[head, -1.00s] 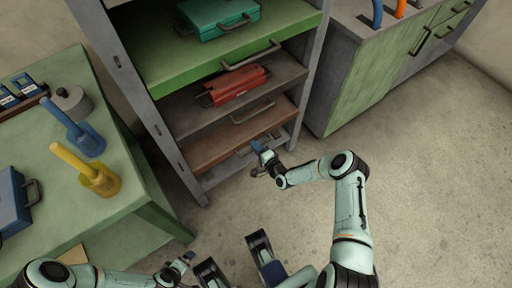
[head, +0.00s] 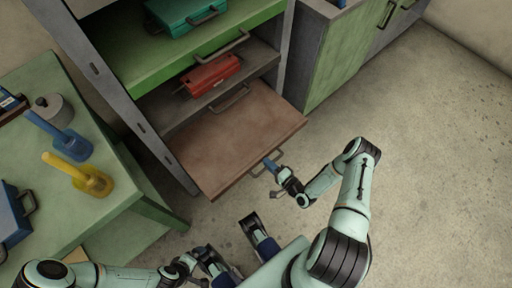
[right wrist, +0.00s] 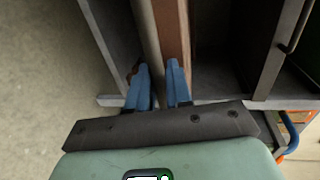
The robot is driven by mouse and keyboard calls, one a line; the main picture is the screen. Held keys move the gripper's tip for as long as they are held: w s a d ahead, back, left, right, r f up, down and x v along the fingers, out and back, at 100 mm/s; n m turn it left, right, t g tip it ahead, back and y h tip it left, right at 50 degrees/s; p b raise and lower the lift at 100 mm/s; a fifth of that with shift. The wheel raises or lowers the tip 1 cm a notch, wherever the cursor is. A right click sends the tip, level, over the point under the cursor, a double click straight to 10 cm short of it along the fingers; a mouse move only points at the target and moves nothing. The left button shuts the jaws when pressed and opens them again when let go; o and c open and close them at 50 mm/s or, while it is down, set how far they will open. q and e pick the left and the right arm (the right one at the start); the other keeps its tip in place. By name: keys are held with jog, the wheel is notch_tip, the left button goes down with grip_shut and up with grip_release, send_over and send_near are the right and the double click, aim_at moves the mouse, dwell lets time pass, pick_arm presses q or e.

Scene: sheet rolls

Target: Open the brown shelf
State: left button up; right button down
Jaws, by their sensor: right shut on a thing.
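The brown shelf (head: 238,135) is a flat brown board low in the grey rack. It is pulled well out of the rack towards me, and its top is bare. My right gripper (head: 271,165) is at its front edge, shut on the shelf's handle. In the right wrist view the blue fingers (right wrist: 158,80) are on either side of the grey handle bar (right wrist: 147,38), next to the brown shelf edge (right wrist: 173,35). The fingers hide part of the handle. My left gripper (head: 190,262) is low in the head view, away from the rack; its jaws are too small to read.
Above are a grey shelf with a red toolbox (head: 211,75) and a green shelf (head: 160,60) with a green case (head: 183,14). Floor (head: 430,170) is clear at right.

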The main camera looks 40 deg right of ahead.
pick_arm(q)
jog(key=shift+s+d+r, duration=0.15)
jog(key=shift+s+r, duration=0.15)
jog(key=shift+s, duration=0.05)
pick_arm(e)
jog(key=f+v, duration=0.1)
jog(key=v, duration=0.7)
jog(key=shift+s+f, duration=0.2)
jog(key=shift+s, duration=0.2)
jog(key=shift+d, duration=0.1)
jog(key=c, duration=1.2)
grip_release()
pick_arm(q)
jog(key=shift+s+d+r+g+p, duration=0.25)
jog(key=shift+s+r+p, duration=0.15)
jog(key=shift+s, duration=0.1)
jog(key=shift+s+d+r+g+p, duration=0.15)
jog(key=shift+s+d+r+p, duration=0.05)
jog(key=shift+s+r+p, duration=0.2)
pick_arm(e)
jog(key=v, duration=1.3)
jog(key=shift+s, duration=0.15)
